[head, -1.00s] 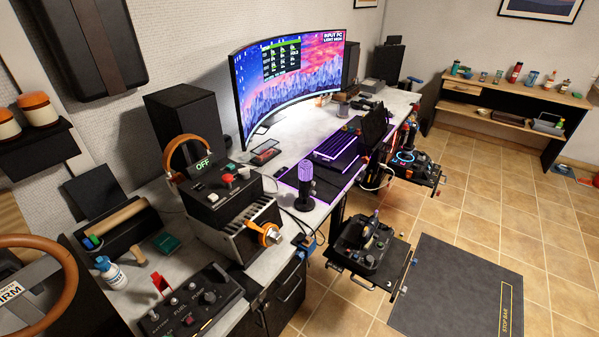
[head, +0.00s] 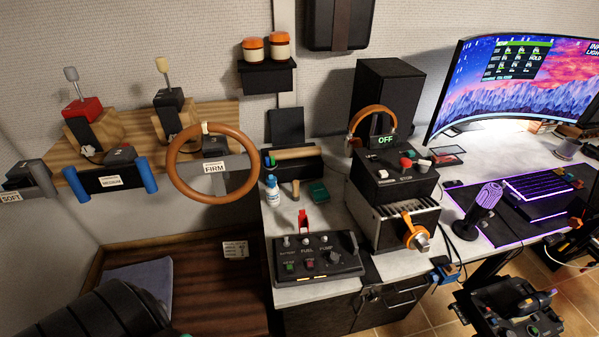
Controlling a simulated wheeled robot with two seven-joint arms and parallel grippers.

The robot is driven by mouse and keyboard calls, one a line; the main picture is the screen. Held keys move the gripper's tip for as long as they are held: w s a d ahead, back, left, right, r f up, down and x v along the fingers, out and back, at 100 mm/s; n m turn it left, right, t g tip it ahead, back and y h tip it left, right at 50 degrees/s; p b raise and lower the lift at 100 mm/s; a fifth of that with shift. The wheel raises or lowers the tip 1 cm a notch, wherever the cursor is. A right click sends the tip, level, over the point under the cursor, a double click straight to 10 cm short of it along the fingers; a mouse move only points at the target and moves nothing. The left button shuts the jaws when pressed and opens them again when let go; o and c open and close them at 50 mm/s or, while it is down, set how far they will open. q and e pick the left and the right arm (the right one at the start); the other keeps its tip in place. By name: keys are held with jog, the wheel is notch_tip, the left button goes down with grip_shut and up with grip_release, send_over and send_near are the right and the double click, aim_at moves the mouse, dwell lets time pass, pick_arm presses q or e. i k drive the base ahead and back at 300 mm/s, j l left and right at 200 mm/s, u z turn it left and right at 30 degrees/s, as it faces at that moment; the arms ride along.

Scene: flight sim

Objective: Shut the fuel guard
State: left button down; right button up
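The fuel panel (head: 348,266) is a black box on the near left end of the light desk, with toggles, a knob and small coloured buttons. Labels on it read FUEL and PUMP. The red fuel guard (head: 303,222) stands raised, upright, near the back edge of this panel, above the FUEL label. A small silver toggle shows just below it. Neither of my grippers can be made out in the head view.
A white bottle (head: 272,190) and a wooden-handled tool (head: 296,190) stand behind the panel. A black box marked OFF (head: 393,180) sits to its right, with an orange-handled clamp (head: 415,234). A brown steering wheel (head: 250,150) is mounted to the left.

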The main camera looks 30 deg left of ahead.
aim_at(302, 218)
jog(key=u, duration=0.95)
